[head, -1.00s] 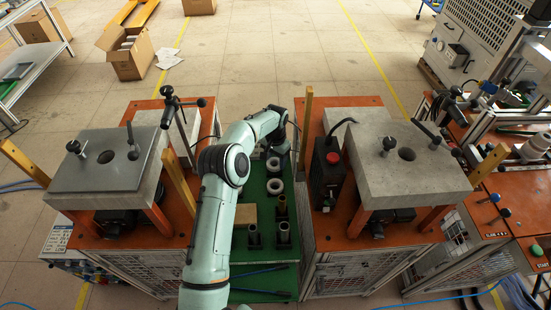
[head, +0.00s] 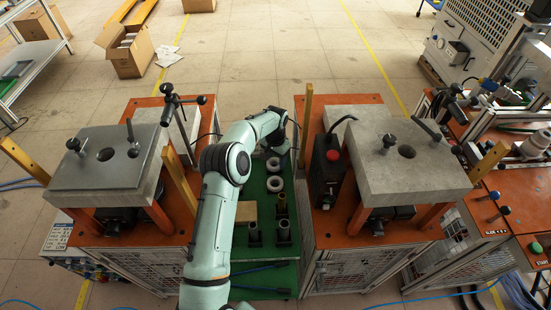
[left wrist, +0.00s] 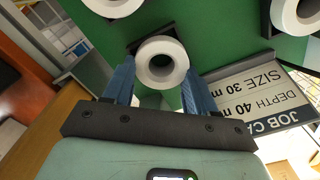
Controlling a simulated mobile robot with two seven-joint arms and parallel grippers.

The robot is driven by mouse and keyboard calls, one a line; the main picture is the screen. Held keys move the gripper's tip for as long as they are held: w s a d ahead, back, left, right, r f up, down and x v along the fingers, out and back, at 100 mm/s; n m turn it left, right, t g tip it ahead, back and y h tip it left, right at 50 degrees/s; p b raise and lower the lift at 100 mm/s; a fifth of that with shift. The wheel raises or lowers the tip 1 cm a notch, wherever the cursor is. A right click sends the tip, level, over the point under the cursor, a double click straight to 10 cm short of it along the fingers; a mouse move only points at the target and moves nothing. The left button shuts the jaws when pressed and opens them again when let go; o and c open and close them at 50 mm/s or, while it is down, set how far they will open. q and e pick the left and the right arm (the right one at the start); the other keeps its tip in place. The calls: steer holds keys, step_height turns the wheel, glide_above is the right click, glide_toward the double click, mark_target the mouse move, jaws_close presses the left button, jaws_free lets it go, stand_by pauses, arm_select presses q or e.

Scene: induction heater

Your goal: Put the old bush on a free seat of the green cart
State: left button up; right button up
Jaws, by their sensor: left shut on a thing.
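My left arm reaches forward over the green cart (head: 258,185) in the head view, and its gripper is hidden behind the wrist there. In the left wrist view the blue fingers of my left gripper (left wrist: 160,75) are shut on a pale grey ring-shaped bush (left wrist: 143,65), with its hole facing the camera. The green cart top (left wrist: 215,38) shows beyond it; I cannot tell whether the bush touches the cart. Two pale rings, one (head: 272,164) behind the other (head: 275,184), sit on the cart in the head view. My right gripper is not in view.
Upright dark cylinders (head: 284,232) and a tan block (head: 246,211) occupy the near part of the cart. Orange stations with a left plate (head: 85,175) and right block (head: 375,185) flank it closely. A job card (left wrist: 265,100) shows in the left wrist view.

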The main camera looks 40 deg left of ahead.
arm_select(q)
steer(key=o, duration=1.2)
step_height(320, 180, up, 14)
steer(key=shift+f+p, duration=0.25)
steer(key=shift+p, duration=0.4)
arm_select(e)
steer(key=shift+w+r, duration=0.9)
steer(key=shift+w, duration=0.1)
arm_select(q)
steer(key=shift+f, duration=0.1)
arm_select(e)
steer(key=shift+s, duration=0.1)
